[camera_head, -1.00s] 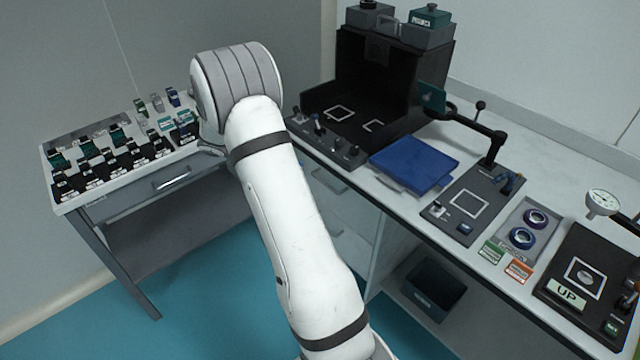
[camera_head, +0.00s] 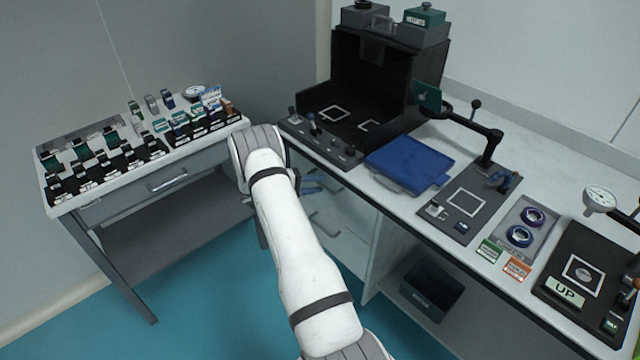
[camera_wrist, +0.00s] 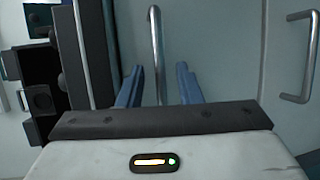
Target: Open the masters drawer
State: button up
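The bench on the right has a white drawer unit (camera_head: 341,248) below its top, with bar handles. No label that reads masters is legible, so I cannot tell which drawer bears that name. My gripper (camera_head: 313,184) is at the upper drawer front, partly behind my arm. In the wrist view its two blue fingers (camera_wrist: 160,84) are apart, one on each side of a metal bar handle (camera_wrist: 155,45). A gap shows on both sides of the bar. A second handle (camera_wrist: 302,58) shows at the right; it is the lower drawer handle (camera_head: 325,222) in the head view. The drawers look closed.
The bench top (camera_head: 395,196) carries a black booth, a blue tray (camera_head: 408,163) and several fixtures. A dark bin (camera_head: 432,290) sits on the open shelf below. A side table (camera_head: 118,195) with its own drawer handle (camera_head: 167,183) stands left. Blue floor in front is clear.

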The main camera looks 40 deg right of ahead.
jog(key=shift+x, duration=1.1)
jog(key=shift+c, duration=0.2)
jog(key=shift+a, duration=0.1)
grip_shut()
